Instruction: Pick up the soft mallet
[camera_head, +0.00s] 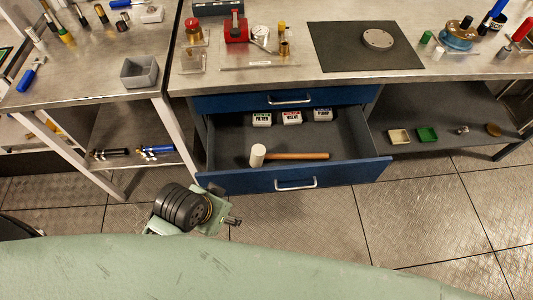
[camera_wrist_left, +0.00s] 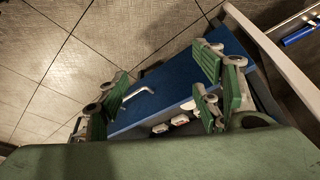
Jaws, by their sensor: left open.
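The soft mallet, with a white head (camera_head: 257,156) and a wooden handle (camera_head: 302,156), lies flat in the open blue drawer (camera_head: 279,181). Its head is at the left and its handle points right. My left gripper (camera_head: 236,221) is in front of the drawer, left of the drawer handle, apart from the mallet. In the left wrist view its green-padded fingers (camera_wrist_left: 160,95) are spread with nothing between them held. The blue drawer front (camera_wrist_left: 165,85) shows beyond them. My right gripper is not in view.
Small labelled boxes (camera_head: 292,118) stand at the drawer's back. The drawer's front wall and silver handle (camera_head: 296,184) lie between my gripper and the mallet. A table leg (camera_head: 182,141) stands left of the drawer. The workbench (camera_head: 300,62) overhangs behind. Floor at the right is clear.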

